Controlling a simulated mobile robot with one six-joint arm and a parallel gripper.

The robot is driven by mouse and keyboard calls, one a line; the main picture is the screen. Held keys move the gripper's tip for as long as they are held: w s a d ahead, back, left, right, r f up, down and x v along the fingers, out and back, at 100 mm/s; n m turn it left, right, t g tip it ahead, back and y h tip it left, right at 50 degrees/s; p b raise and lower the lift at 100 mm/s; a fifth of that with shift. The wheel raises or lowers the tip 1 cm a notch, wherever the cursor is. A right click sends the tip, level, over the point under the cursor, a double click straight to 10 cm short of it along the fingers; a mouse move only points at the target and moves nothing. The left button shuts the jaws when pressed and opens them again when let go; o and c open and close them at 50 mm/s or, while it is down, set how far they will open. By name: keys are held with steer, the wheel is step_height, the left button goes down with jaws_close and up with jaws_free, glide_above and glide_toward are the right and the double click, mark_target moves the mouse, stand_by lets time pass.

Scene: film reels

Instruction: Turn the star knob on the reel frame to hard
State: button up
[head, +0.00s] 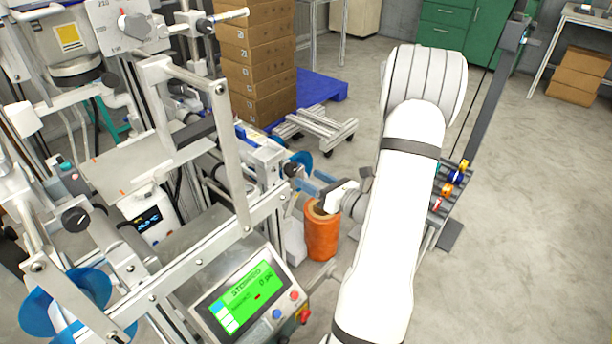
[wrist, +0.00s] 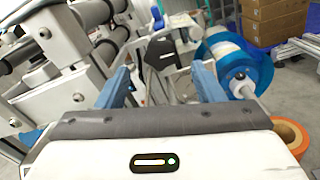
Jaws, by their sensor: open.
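A dark, angular knob (wrist: 166,58), which looks like the star knob, sits ahead of my gripper in the wrist view on a pale part of the reel frame. In the head view a black knob (head: 293,169) shows on the frame just left of my gripper (head: 314,184). In the wrist view the blue fingers of my gripper (wrist: 163,76) are spread wide, one on each side of the knob, with nothing held. I cannot tell whether they reach around it or stop short. Any marking for hard on the knob is not readable.
A blue reel (wrist: 236,62) stands close right of the fingers. An orange roll (head: 322,234) is below my gripper. A control panel with a green screen (head: 245,295) and metal bars fill the left.

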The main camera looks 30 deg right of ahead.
mark_target(293, 170)
steer(key=w+n, duration=0.1)
steer(key=n, duration=0.1)
steer(key=w+a+n, duration=0.1)
steer(key=n, duration=0.1)
steer(key=shift+w, duration=0.1)
steer(key=shift+n, duration=0.3)
steer(key=x, duration=0.7)
steer(key=shift+w+a, duration=0.1)
steer(key=shift+w, duration=0.15)
steer(key=shift+c, duration=0.3)
